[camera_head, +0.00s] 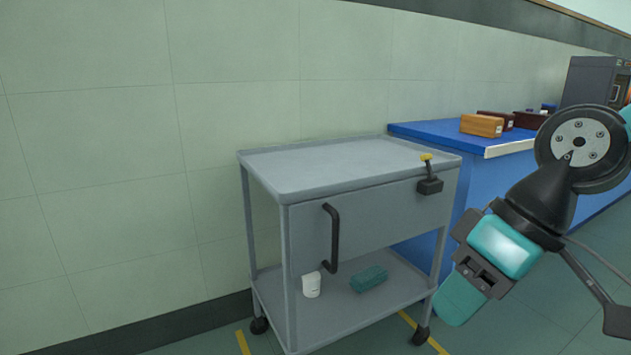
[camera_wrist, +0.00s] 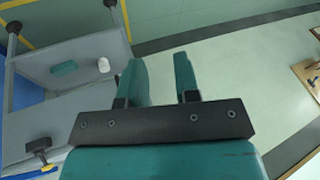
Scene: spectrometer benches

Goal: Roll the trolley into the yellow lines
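The grey trolley (camera_head: 340,170) stands upright by the wall, with a black handle (camera_head: 333,238) and a yellow-knobbed lever (camera_head: 428,172) on its front panel. The lever also shows in the wrist view (camera_wrist: 40,150). A yellow line (camera_head: 242,342) shows on the floor near its left wheel, and another (camera_head: 432,343) by its right front wheel. Yellow lines (camera_wrist: 22,28) also show at the wrist view's upper left. I cannot tell whether all wheels are inside them. My gripper (camera_wrist: 161,82) is open and empty, right of the trolley in the head view, apart from the handle.
A white cup (camera_head: 311,285) and a teal box (camera_head: 369,279) are on the trolley's lower shelf. A blue bench (camera_head: 430,130) with an orange box (camera_head: 481,126) stands behind it on the right. The wall is close behind. Floor at the lower right is open.

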